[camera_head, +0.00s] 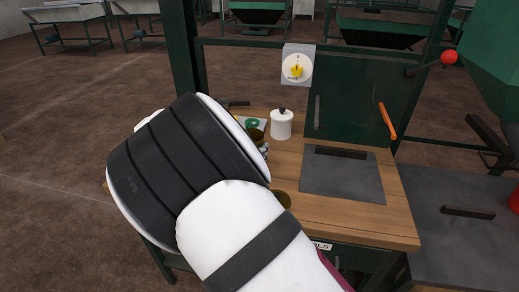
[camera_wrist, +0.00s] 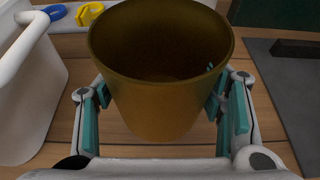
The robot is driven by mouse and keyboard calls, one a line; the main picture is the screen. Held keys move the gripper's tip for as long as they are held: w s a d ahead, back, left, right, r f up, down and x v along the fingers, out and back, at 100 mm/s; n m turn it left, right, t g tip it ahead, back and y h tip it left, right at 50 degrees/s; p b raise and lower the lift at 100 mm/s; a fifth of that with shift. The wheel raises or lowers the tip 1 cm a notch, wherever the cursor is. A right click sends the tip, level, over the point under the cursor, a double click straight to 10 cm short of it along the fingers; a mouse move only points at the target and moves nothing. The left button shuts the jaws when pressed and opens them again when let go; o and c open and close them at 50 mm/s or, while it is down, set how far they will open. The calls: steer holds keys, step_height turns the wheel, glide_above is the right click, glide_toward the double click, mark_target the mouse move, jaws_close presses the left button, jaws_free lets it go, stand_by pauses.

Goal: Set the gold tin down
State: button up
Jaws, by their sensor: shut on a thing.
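The gold tin (camera_wrist: 160,95) is an open-topped, tapered cup, upright between the two teal-padded fingers of my gripper (camera_wrist: 162,112) in the wrist view. My gripper is shut on its sides. The tin is over the wooden tabletop; I cannot tell whether its base touches the wood. In the head view my arm hides the gripper. A gold rim (camera_head: 283,198) shows beside my arm, left of the dark plate, and looks like the same tin.
The wooden bench (camera_head: 330,215) carries a dark grey plate (camera_head: 345,172), a white lidded jar (camera_head: 281,124) and an olive pot (camera_head: 256,135). A white container (camera_wrist: 28,85) stands left of the tin, with a yellow piece (camera_wrist: 90,13) behind. Bare wood shows in front of the plate.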

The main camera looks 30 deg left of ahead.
steer(key=shift+w+a, duration=0.25)
steer(key=shift+w, duration=0.15)
steer(key=shift+w+a+f, duration=0.15)
steer(key=shift+w+f, duration=0.05)
steer(key=shift+f, duration=1.55)
steer(key=shift+f, duration=0.15)
steer(key=o, duration=1.6)
steer(key=shift+o, duration=0.2)
steer(key=shift+s+r, duration=0.15)
steer(key=shift+r, duration=0.05)
steer(key=v, duration=1.1)
steer(key=shift+s+p, duration=0.3)
steer(key=shift+s, duration=0.1)
